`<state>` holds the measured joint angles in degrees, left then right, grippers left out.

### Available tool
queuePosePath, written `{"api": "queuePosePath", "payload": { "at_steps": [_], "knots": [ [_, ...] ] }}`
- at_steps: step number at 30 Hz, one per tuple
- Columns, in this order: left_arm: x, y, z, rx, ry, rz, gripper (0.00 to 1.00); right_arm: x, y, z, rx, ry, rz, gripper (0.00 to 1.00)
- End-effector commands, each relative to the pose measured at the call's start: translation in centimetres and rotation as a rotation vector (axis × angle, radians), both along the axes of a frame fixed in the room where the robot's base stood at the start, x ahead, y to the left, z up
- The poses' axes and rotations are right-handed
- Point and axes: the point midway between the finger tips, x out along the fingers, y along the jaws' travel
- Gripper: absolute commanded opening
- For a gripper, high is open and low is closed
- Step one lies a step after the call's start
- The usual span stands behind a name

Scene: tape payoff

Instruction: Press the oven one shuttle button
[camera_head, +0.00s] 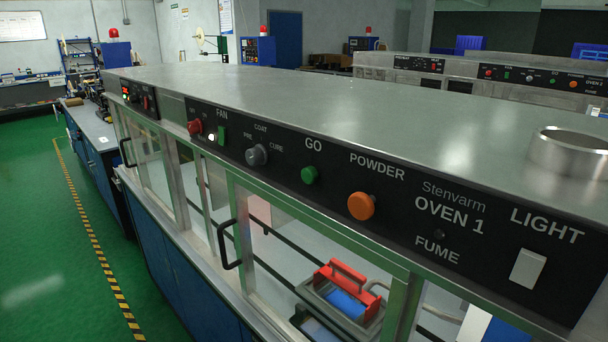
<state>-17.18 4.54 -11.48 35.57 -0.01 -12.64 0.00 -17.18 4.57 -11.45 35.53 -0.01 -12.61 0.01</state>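The oven one control panel (400,205) runs along the front top edge of the long metal oven, marked "Stenvarm OVEN 1". I read no "shuttle" label on it. A green round button (309,175) sits under the word GO. An orange round button (361,206) sits under POWDER. A grey selector knob (256,155) sits between PRE, COAT and CURE. A white switch (527,268) sits under LIGHT. Neither of my grippers is in view.
Glazed doors with a black handle (228,245) stand below the panel. Behind the glass is a red-handled carrier (346,278) with blue in it. A metal ring (570,153) stands on the oven top. Green floor (45,225) lies open at left. A second oven stands behind.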

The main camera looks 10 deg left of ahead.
Motion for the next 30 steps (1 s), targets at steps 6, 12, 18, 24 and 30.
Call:
{"api": "queuePosePath", "payload": {
  "at_steps": [6, 12, 18, 24, 30],
  "knots": [
    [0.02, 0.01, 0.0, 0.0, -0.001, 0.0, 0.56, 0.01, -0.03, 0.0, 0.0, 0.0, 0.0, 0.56],
    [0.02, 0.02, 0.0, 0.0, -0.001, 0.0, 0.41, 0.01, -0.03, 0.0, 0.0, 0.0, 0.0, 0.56],
    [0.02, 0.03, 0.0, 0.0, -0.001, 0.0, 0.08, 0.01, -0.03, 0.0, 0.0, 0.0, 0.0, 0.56],
    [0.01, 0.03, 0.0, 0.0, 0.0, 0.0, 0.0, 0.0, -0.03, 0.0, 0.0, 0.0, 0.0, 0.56],
    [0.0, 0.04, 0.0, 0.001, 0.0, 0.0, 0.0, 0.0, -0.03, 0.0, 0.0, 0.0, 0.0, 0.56]
  ]
}}
